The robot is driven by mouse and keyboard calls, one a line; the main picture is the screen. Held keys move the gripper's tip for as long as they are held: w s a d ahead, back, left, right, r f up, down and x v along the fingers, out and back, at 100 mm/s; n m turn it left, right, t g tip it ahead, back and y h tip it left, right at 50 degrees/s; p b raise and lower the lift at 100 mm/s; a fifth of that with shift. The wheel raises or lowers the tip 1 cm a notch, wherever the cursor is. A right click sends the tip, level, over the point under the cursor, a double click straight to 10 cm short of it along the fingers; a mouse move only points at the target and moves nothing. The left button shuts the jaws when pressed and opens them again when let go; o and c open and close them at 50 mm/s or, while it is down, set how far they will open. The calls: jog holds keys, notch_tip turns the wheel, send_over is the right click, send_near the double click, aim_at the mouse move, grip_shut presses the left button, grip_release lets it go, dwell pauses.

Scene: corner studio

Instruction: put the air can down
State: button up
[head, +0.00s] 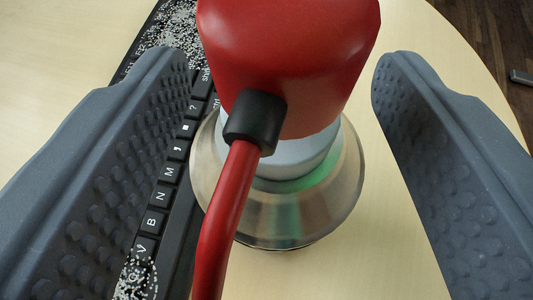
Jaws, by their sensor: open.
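The air can stands between my gripper's fingers in the head view, with a red cap (290,55), a black nozzle fitting (256,120) and a thin red straw (225,215) pointing toward me. Its metallic rounded shoulder (330,205) shows below the cap; its lower body is hidden. My gripper (285,80) is open, with one grey padded finger on each side. A clear gap shows between the can and the right finger. The left finger is also apart from the cap.
A black keyboard (168,172) lies left of the can, partly behind the left finger. Pale crumbs (172,25) cover some of its keys, with more near the bottom (135,278). The light wooden tabletop (365,250) is bare at right, and its curved edge runs along the upper right above a dark floor (490,40).

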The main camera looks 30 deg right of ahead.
jog(key=x, duration=0.2)
jog(key=shift+w+d+f+b, duration=0.1)
jog(key=shift+w+f+b, duration=0.05)
jog(key=shift+w+b, duration=0.15)
grip_shut()
